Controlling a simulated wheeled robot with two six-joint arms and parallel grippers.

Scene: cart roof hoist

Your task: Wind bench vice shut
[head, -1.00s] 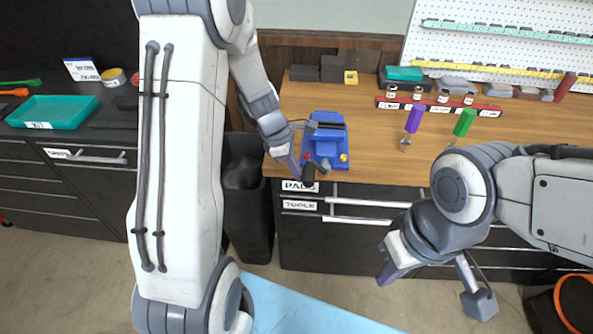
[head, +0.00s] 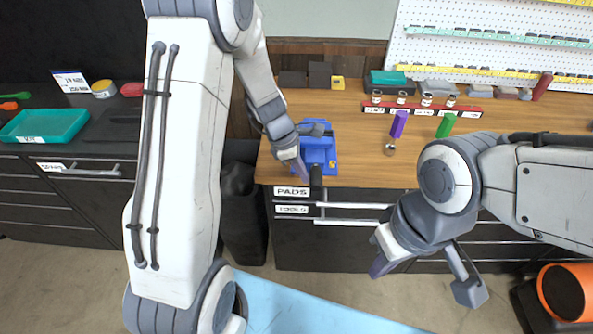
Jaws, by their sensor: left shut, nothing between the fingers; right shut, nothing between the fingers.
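The blue bench vice (head: 321,155) stands at the front left edge of the wooden workbench (head: 360,160). A dark handle (head: 316,182) hangs at its front, over the bench edge. My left gripper (head: 303,172) is shut and empty, just left of the handle and in front of the vice. Its wrist covers part of the vice's left side, and I cannot tell whether the fingers touch the handle. The jaw gap is too small to judge. My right gripper (head: 378,268) is shut and empty, low in front of the drawers, well away from the vice.
Purple (head: 399,124) and green (head: 446,125) handled tools stand on the bench, with a red rack (head: 421,109) behind them. A dark bin (head: 241,215) stands left of the bench. Drawers (head: 340,240) with long bar handles lie below.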

